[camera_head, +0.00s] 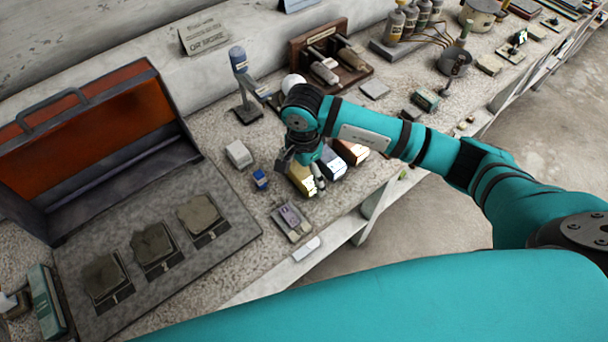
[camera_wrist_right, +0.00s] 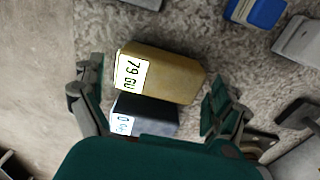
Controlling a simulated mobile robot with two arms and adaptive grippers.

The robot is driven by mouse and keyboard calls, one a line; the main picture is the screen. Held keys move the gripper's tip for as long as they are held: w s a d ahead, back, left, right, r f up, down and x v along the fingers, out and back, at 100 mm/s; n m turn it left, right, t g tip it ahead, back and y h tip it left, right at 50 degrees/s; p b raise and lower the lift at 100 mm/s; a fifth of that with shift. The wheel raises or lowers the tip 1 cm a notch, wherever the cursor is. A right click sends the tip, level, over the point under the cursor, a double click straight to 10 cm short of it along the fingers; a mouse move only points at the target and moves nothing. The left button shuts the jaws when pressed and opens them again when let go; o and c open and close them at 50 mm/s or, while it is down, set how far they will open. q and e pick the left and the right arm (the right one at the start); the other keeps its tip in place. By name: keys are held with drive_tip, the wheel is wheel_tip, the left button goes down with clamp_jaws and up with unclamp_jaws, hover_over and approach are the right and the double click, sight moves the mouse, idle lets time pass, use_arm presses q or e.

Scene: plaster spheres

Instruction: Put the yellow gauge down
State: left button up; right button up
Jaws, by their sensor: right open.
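The yellow gauge (camera_head: 301,181) is a yellow block with a white label on one end. It appears to rest on the speckled bench top, partly hidden by my right gripper (camera_head: 302,172) in the head view. In the right wrist view the gauge (camera_wrist_right: 172,76) lies between the spread fingers of my right gripper (camera_wrist_right: 157,92). Its label reads "79 GU". The gripper is open, with visible gaps between the fingers and the gauge. My left gripper is not in view.
A dark grey block (camera_wrist_right: 147,112) with a white label sits right beside the gauge; a brown block (camera_head: 350,151) is beyond it. A small blue block (camera_head: 260,179), a grey-purple device (camera_head: 291,221) and a white piece (camera_head: 306,249) lie nearby. The bench's front edge is close.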

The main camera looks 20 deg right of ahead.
sight(304, 174)
wheel_tip(304, 174, up, 10)
drive_tip(key=b, duration=0.2)
drive_tip(key=shift+r, duration=0.15)
idle(0.4)
